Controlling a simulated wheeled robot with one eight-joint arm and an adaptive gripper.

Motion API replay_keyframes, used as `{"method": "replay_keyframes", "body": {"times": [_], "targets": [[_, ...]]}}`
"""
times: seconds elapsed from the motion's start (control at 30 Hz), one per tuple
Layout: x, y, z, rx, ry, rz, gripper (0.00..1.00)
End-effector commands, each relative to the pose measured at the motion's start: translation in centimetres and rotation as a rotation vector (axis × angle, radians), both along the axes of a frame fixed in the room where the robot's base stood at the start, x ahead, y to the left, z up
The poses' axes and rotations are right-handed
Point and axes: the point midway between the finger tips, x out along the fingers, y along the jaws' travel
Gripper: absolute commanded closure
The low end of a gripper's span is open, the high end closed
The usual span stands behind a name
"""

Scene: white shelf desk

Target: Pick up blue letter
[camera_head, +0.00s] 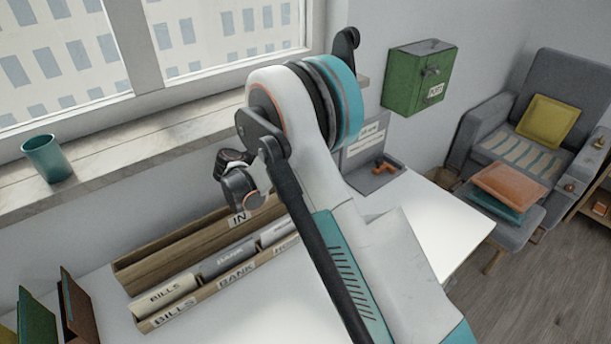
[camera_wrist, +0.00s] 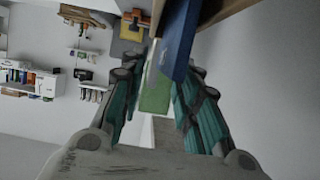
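In the wrist view, a flat blue panel (camera_wrist: 181,42), which looks like the blue letter, hangs beside a wooden edge at the top. Its lower end reaches between the fingertips of my gripper (camera_wrist: 163,74), nearer the right finger. The teal fingers are spread apart, with a clear gap, and I see no grip on the blue panel. Whether the right finger touches it I cannot tell. In the head view my arm covers the middle of the desk, and neither the blue letter nor my fingers can be made out.
A wooden organiser (camera_head: 190,245) with label strips stands on the white desk (camera_head: 440,225). A green box (camera_head: 418,78) hangs on the wall. A teal cup (camera_head: 48,158) stands on the windowsill. In the wrist view a pale green panel (camera_wrist: 157,92) shows between the fingers.

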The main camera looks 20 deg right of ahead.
Motion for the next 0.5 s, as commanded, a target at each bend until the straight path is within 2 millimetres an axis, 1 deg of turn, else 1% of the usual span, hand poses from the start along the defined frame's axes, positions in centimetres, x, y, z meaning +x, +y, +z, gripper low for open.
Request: {"method": "replay_keyframes", "body": {"times": [0.03, 0.2, 0.3, 0.47, 0.5], "targets": [[0.4, -0.6, -0.7, 0.000, -0.001, -0.001, 0.70], [1.4, -2.5, -1.6, 0.000, 0.000, -0.001, 0.70], [1.6, -2.9, -1.6, 0.000, 0.001, 0.000, 0.70], [1.5, -2.8, -1.5, 0.000, 0.001, 0.001, 0.70], [1.5, -2.8, -1.5, 0.000, 0.001, 0.001, 0.77]]}}
